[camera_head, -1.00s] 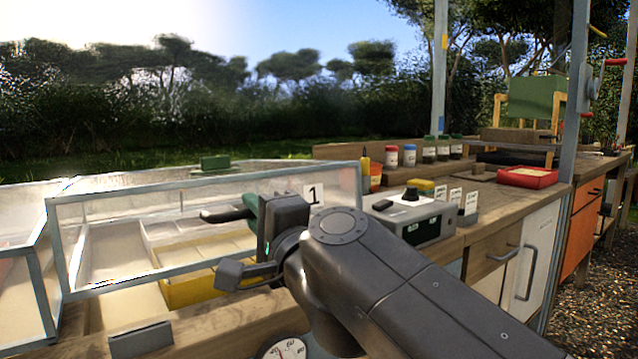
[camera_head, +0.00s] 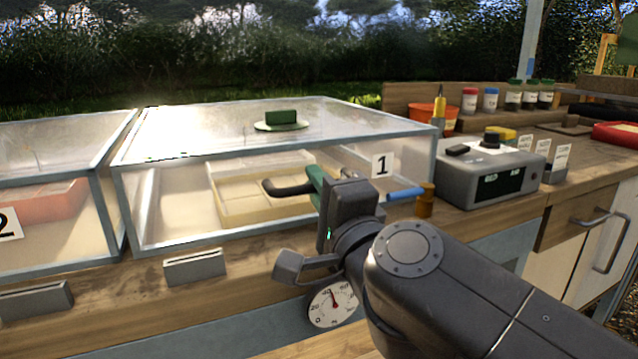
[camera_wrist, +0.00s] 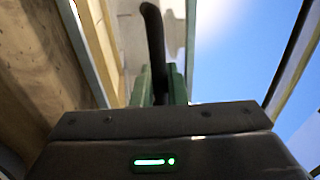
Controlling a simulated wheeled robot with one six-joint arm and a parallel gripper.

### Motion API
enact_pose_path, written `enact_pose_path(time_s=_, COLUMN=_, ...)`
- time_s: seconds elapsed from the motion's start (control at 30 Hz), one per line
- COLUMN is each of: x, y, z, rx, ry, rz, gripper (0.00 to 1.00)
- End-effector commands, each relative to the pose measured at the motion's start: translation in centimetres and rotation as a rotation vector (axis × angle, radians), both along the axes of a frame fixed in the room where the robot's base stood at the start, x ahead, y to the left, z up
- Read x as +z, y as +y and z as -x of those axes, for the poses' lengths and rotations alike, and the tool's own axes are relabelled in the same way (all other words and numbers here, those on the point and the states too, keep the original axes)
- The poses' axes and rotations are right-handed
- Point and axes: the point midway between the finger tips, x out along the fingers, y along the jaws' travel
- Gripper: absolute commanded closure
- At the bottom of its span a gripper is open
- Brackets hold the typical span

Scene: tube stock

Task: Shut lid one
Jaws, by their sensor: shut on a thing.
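Lid one (camera_head: 160,240) is a clear glazed cover in a grey metal frame, with a white "1" label (camera_head: 382,165) at its front right. It lies over its bed with its lower front edge down at the wooden rim; I see no clear gap there. My gripper (camera_head: 316,187) is at the front of the lid, its green fingers shut on the dark curved handle (camera_head: 284,189). In the wrist view the handle (camera_wrist: 153,35) runs up from between the green fingers (camera_wrist: 158,85). My gripper hides part of the lid's lower front edge.
Lid two (camera_head: 95,200), with a "2" label, stands close on the left. A blue-and-orange peg (camera_head: 426,203) is just right of my gripper. A grey control box (camera_head: 490,175) stands farther right. A dial (camera_head: 332,306) is below. A pale yellow tray (camera_head: 235,195) shows through the glass.

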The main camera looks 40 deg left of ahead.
Motion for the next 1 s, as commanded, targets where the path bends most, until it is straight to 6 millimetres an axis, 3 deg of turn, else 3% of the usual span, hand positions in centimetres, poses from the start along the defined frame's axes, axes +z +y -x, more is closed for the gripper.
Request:
enact_pose_path(time_s=0.03, x=-1.4, y=0.1, z=0.1, rx=0.005, ry=0.009, rz=0.02, gripper=1.0)
enact_pose_path(time_s=0.17, x=-1.4, y=0.1, z=0.1, rx=0.005, ry=0.011, rz=0.02, gripper=1.0)
enact_pose_path(time_s=0.2, x=-1.4, y=0.1, z=0.1, rx=0.005, ry=0.011, rz=0.02, gripper=0.82)
enact_pose_path(time_s=0.63, x=-1.2, y=-0.4, z=0.3, rx=0.003, ry=0.009, rz=0.018, gripper=0.82)
enact_pose_path(time_s=1.0, x=-1.7, y=-4.7, z=2.5, rx=0.005, ry=0.008, rz=0.013, gripper=0.82)
